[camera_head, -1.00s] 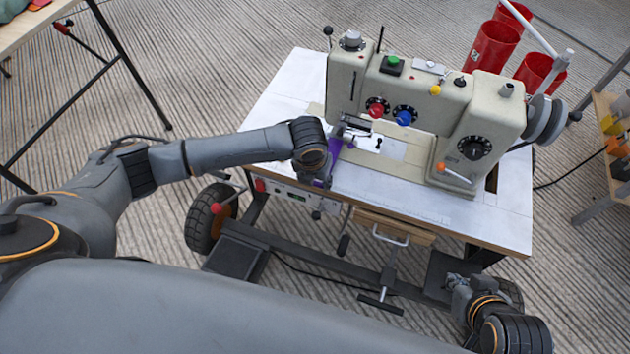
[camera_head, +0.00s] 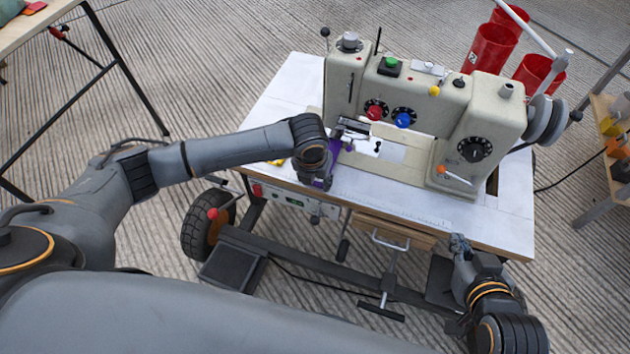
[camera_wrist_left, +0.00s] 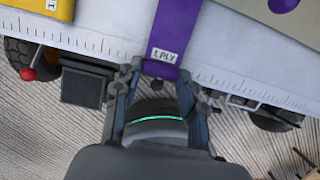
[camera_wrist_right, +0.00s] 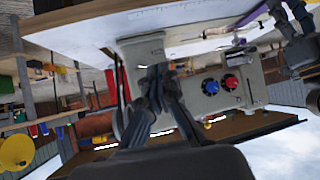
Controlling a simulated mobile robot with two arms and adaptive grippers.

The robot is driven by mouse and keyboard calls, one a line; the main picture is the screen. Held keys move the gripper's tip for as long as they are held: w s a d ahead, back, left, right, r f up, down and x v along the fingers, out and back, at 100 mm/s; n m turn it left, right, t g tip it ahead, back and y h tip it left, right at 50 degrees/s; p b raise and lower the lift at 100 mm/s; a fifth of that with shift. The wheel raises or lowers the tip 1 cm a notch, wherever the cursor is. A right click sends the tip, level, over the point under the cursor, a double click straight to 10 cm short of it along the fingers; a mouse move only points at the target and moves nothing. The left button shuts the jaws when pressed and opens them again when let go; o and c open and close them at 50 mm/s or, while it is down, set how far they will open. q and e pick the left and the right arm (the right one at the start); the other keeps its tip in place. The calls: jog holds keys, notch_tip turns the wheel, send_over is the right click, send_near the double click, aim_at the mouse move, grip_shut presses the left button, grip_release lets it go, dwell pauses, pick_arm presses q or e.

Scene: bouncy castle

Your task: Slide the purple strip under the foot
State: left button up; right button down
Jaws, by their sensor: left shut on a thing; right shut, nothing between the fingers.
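The purple strip (camera_head: 336,148) lies on the white sewing table, running toward the left end of the cream sewing machine (camera_head: 420,95). My left gripper (camera_head: 326,180) is at the table's front edge, shut on the strip's near end. In the left wrist view the strip (camera_wrist_left: 178,35) with its white label passes between the fingertips (camera_wrist_left: 158,78). The foot under the machine's left head is too small to make out clearly. My right gripper (camera_head: 459,243) is shut and empty near the table's front right edge; its fingers show in the right wrist view (camera_wrist_right: 158,75).
A yellow item (camera_wrist_left: 50,8) lies on the table left of the strip. The white tabletop (camera_head: 500,215) is clear at its front right. Red bins (camera_head: 490,47) stand behind the machine. A drawer handle (camera_head: 390,241) sticks out below the table.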

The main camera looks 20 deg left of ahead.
pick_arm(q)
jog(key=shift+w+f+b, duration=0.1)
jog(key=shift+w+b, duration=0.2)
jog(key=shift+b, duration=0.05)
jog(key=shift+w+b, duration=0.35)
jog(key=shift+b, duration=0.1)
jog(key=shift+w, duration=0.7)
jog(key=shift+w+d+p, duration=0.1)
jog(key=shift+w+p, duration=0.2)
jog(key=shift+w, duration=0.5)
pick_arm(e)
jog(key=shift+w+a+r+t+y, duration=0.15)
jog(key=shift+w+a+r+t, duration=0.1)
jog(key=shift+w+r+t, duration=0.35)
jog(key=shift+w+a+r+t+y, duration=0.2)
jog(key=shift+w+r+t, duration=0.25)
jog(key=shift+r, duration=0.35)
jog(key=shift+w+a+r+t+y, duration=0.15)
jog(key=shift+w+a+r+t, duration=0.1)
jog(key=shift+w+r+t, duration=0.35)
jog(key=shift+s+r, duration=0.1)
jog(key=shift+s+d+f+g, duration=0.15)
jog(key=shift+s+f+g, duration=0.15)
jog(key=shift+f+g, duration=0.25)
jog(key=shift+s+d+f+g, duration=0.2)
jog(key=shift+s+f+g, duration=0.1)
jog(key=shift+s+f, duration=0.25)
